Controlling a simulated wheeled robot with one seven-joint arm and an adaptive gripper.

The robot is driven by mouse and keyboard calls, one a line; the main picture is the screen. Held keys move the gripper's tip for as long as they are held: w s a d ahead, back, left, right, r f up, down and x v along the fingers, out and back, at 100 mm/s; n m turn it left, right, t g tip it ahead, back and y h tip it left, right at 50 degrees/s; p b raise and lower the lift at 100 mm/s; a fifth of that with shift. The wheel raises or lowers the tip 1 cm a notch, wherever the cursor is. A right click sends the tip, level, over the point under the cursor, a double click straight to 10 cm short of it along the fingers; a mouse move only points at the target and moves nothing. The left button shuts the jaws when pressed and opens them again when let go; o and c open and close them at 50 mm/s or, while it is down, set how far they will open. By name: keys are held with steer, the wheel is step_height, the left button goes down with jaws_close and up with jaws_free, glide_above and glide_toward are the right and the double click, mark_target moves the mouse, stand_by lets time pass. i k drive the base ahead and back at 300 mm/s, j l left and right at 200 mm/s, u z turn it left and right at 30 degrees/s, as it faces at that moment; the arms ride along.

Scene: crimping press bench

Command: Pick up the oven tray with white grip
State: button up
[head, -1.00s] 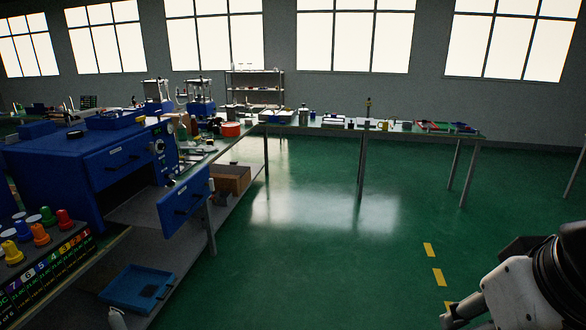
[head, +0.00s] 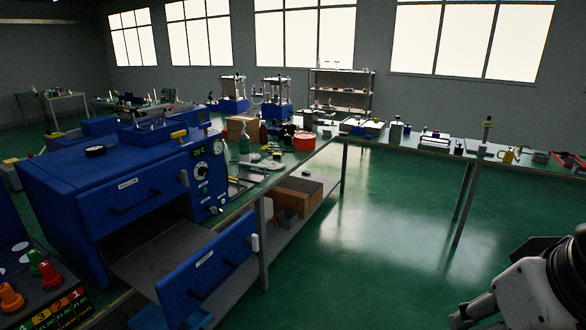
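A blue tray-like thing (head: 155,134) with a yellow grip lies on top of the oven. My gripper (head: 472,314) is at the lower right, far from the oven, cut by the frame; its fingers cannot be read.
Coloured knobs sit on a control box (head: 60,316) at lower left. Cardboard boxes (head: 300,193) lie on the lower shelf. A red-orange round container (head: 304,141) and bottles stand on the bench. A side bench (head: 430,149) runs right. The green floor (head: 380,235) between is clear.

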mark_target(251, 176)
steer(key=i+l+u, duration=1.3)
steer(key=i+l, duration=0.4)
steer(key=i+l+u, duration=0.1)
steer(key=i+l, duration=0.35)
steer(key=i+l+u, duration=0.1)
steer(key=i+l, duration=0.35)
steer(key=l, duration=0.2)
steer(key=i+l+u, duration=0.1)
steer(key=i+l, duration=0.35)
steer(key=l, duration=0.15)
